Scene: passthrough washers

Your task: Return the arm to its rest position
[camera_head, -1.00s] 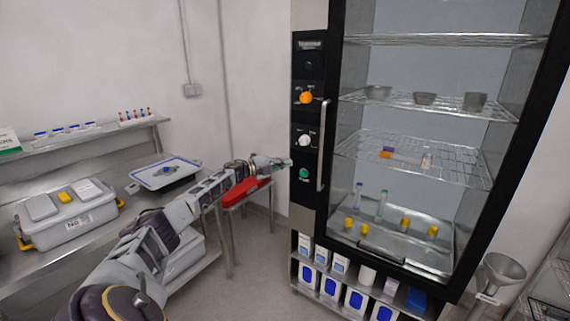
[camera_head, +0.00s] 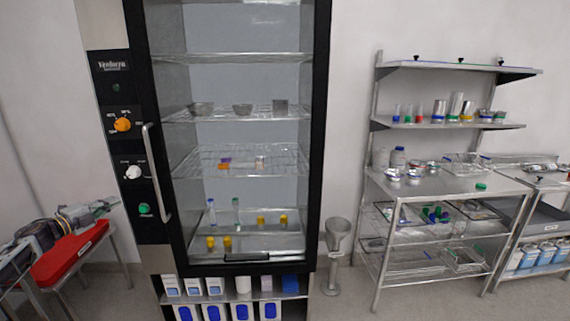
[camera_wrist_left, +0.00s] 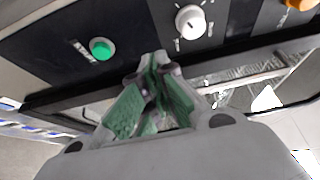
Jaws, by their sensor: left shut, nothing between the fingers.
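My left gripper (camera_head: 108,205) is at the left of the head view, beside the lower part of the cabinet's black control panel. Its green-padded fingers (camera_wrist_left: 155,75) are closed together and empty in the left wrist view. The green button (camera_head: 144,209) is just right of the fingertips, with a small gap; it also shows in the left wrist view (camera_wrist_left: 101,48). A white knob (camera_head: 134,172) and an orange knob (camera_head: 122,125) sit above it. My right gripper is not in view.
The tall glass-fronted cabinet (camera_head: 325,120) has a vertical handle (camera_head: 157,173) close to my left gripper. A red case (camera_head: 70,254) lies on a metal table below my arm. A funnel stand (camera_head: 332,262) and loaded metal shelving (camera_head: 450,185) stand to the right.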

